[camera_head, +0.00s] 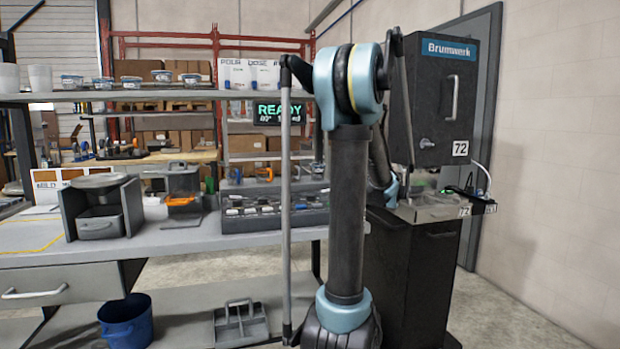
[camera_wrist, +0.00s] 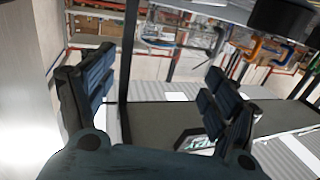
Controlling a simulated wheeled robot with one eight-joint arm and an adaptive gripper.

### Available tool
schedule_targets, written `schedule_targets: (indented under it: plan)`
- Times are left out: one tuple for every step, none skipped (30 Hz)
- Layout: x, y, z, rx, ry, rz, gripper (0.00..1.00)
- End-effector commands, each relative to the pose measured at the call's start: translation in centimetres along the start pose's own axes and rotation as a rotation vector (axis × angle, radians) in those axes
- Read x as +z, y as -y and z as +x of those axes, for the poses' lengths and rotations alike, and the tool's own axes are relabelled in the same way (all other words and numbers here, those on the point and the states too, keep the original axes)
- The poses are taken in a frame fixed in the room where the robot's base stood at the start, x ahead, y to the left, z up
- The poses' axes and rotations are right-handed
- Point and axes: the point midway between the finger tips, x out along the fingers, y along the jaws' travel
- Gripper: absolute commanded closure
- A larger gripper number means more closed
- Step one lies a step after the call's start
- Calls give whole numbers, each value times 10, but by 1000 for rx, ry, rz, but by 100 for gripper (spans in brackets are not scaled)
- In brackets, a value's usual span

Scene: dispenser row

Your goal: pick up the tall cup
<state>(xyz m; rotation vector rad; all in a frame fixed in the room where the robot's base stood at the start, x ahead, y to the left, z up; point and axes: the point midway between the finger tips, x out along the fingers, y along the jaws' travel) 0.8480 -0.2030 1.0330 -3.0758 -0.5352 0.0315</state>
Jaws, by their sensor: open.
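Two plain white cups stand at the left end of the upper shelf in the head view, a left cup (camera_head: 8,78) at the picture's edge and a right cup (camera_head: 40,78). They look about equally high, and I cannot tell which is the tall cup. My gripper (camera_wrist: 155,100) is open in the wrist view, its dark padded fingers wide apart with nothing held between them. In the head view my arm stands in front of the bench's right end and hides part of the scene. I cannot make out a tall cup near my gripper.
Low blue-and-white tubs (camera_head: 72,82) line the upper shelf (camera_head: 150,95). A grey dispenser (camera_head: 100,205) and a compartment tray (camera_head: 270,212) stand on the bench. A black Brumwerk cabinet (camera_head: 440,95) is at right. A blue bucket (camera_head: 126,322) stands below the bench.

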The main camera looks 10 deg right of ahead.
Motion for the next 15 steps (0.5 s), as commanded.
schedule_targets:
  plan:
    - [-1,-2,1,-4,-8,-12,20]
    - [-2,-3,2,-5,-13,-17,20]
    - [-2,-3,4,-7,-16,-22,20]
    - [-2,-3,6,-8,-17,-24,20]
    - [-3,-3,9,-8,-18,-24,20]
    - [-3,-3,14,-8,-17,-24,20]
    - [-3,-3,18,-8,-17,-24,20]
    - [-3,-3,23,-8,-17,-24,20]
    - [-3,-3,30,-8,-17,-24,20]
    - [-3,-3,36,-8,-17,-24,20]
    - [-3,-3,41,-9,-17,-23,20]
    - [-3,-3,48,-8,-16,-23,20]
    - [-3,-3,54,-8,-16,-23,20]
    - [-4,-3,59,-8,-16,-23,20]
    - [-4,-4,66,-7,-16,-23,20]
